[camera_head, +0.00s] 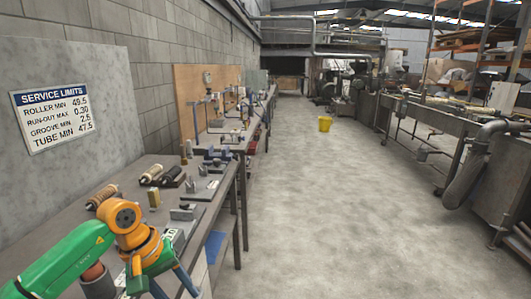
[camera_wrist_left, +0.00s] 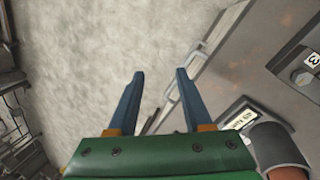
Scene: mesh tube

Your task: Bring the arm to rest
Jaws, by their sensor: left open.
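My left arm (camera_head: 62,262), green and orange, reaches in from the lower left of the head view. It is bent over the front part of the workbench (camera_head: 88,222). Its left gripper (camera_head: 172,286) shows blue fingers at the bottom edge, near the bench's right edge. In the left wrist view the left gripper (camera_wrist_left: 160,73) has its two fingers apart with nothing between them. Concrete floor (camera_wrist_left: 90,60) and the bench edge lie beyond the fingers. My right arm and gripper are not in view.
Rollers (camera_head: 102,196) and metal fixtures (camera_head: 200,188) stand on the bench by my arm. A service limits sign (camera_head: 52,115) hangs on a grey panel. A reddish-brown cylinder (camera_wrist_left: 278,148) is close to the gripper in the wrist view.

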